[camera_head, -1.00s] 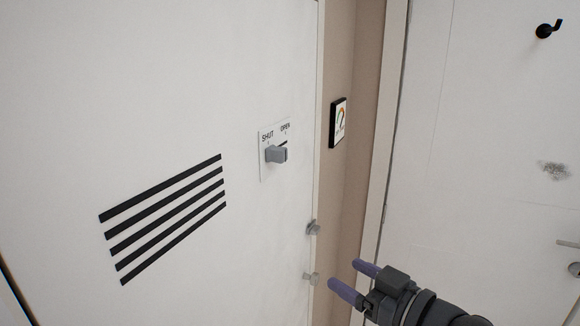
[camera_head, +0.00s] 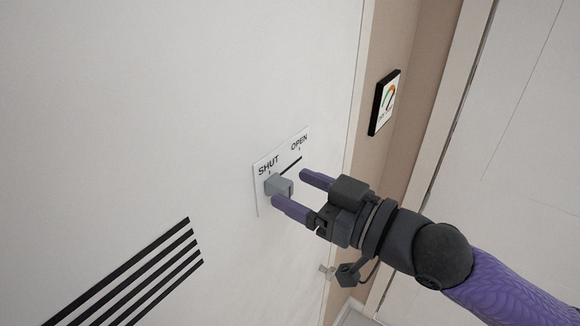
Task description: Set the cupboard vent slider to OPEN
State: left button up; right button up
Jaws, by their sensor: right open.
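The vent slider's grey knob (camera_head: 277,185) sits at the SHUT end of its dark slot on a white label plate (camera_head: 263,203). The word OPEN is printed at the slot's right end. My right gripper (camera_head: 294,188) is open at the plate, with purple fingers. One finger is just below the knob, overlapping its lower edge in the picture, and the other is up and to its right. I cannot tell whether either finger touches the knob. My left gripper is not in view.
Black vent slats (camera_head: 150,275) are at the lower left of the white cupboard door (camera_head: 150,110). A small black-framed gauge (camera_head: 384,102) hangs on the beige wall strip at the right.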

jog(key=shift+x, duration=1.1)
grip_shut()
dwell(0.6)
